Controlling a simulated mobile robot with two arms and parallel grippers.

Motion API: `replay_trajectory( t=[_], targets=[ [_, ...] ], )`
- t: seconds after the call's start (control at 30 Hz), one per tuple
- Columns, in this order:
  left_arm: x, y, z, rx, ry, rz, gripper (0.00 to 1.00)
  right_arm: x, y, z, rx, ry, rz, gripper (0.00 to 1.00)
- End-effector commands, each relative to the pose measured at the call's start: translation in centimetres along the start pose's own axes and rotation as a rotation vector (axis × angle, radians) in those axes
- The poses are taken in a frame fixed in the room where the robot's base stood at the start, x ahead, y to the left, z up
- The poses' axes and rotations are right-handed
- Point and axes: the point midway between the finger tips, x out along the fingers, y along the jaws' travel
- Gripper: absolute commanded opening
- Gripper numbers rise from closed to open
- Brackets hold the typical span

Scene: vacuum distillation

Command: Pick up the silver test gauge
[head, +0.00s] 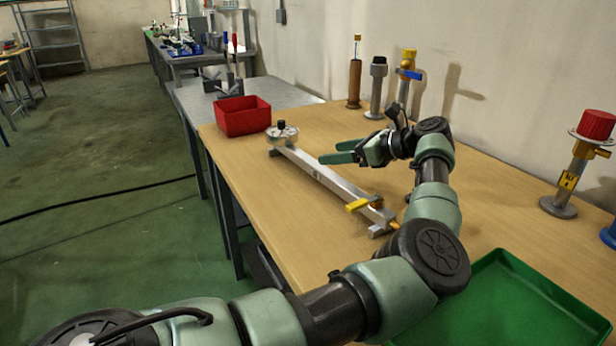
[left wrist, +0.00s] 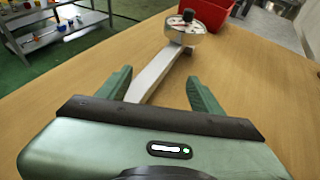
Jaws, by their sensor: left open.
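The silver test gauge (head: 282,134) is a round, silver-rimmed piece with a dark knob on top, at the far end of a long silver bar (head: 325,178) on the wooden table. In the left wrist view the gauge (left wrist: 184,27) shows ahead, with a pale dial face. My left gripper (head: 331,152) is open and empty, to the right of the bar and nearer than the gauge. In the left wrist view its green fingers (left wrist: 159,77) stand apart, with the bar seen between them and the gauge beyond the tips. My right gripper is not in view.
A red bin (head: 243,115) stands just beyond the gauge. A yellow-handled valve (head: 365,204) sits at the bar's near end. Several upright fittings stand along the wall, including a red-capped one (head: 586,160). A green tray (head: 505,300) lies at the near right.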

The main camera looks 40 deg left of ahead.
Motion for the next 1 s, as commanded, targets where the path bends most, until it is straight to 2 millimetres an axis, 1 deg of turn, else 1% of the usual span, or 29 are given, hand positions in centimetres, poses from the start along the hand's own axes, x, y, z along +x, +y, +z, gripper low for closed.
replay_trajectory(
  t=[0.33, 0.5, 0.6, 0.7, 0.9, 0.97, 1.0],
  targets=[
    [3.7, 0.3, -0.3, 0.001, 0.0, 0.003, 0.66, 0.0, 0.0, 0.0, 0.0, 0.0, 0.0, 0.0],
    [6.3, 0.6, -0.4, -0.001, 0.0, 0.004, 0.66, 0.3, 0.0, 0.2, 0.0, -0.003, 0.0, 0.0],
    [7.4, 0.5, -0.5, 0.0, 0.001, 0.003, 0.66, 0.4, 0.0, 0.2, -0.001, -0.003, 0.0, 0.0],
    [7.8, 0.5, -0.5, 0.0, 0.0, 0.001, 0.66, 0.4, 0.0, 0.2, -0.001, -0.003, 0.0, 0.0],
    [7.8, 0.5, -0.5, 0.0, 0.0, 0.001, 0.66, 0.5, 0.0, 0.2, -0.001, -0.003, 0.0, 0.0],
    [7.8, 0.5, -0.5, 0.0, 0.0, 0.001, 0.49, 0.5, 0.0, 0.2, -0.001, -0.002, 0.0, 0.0],
    [7.8, 0.5, -0.5, 0.0, 0.0, 0.001, 0.38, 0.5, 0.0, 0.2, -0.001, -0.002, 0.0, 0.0]
  ],
)
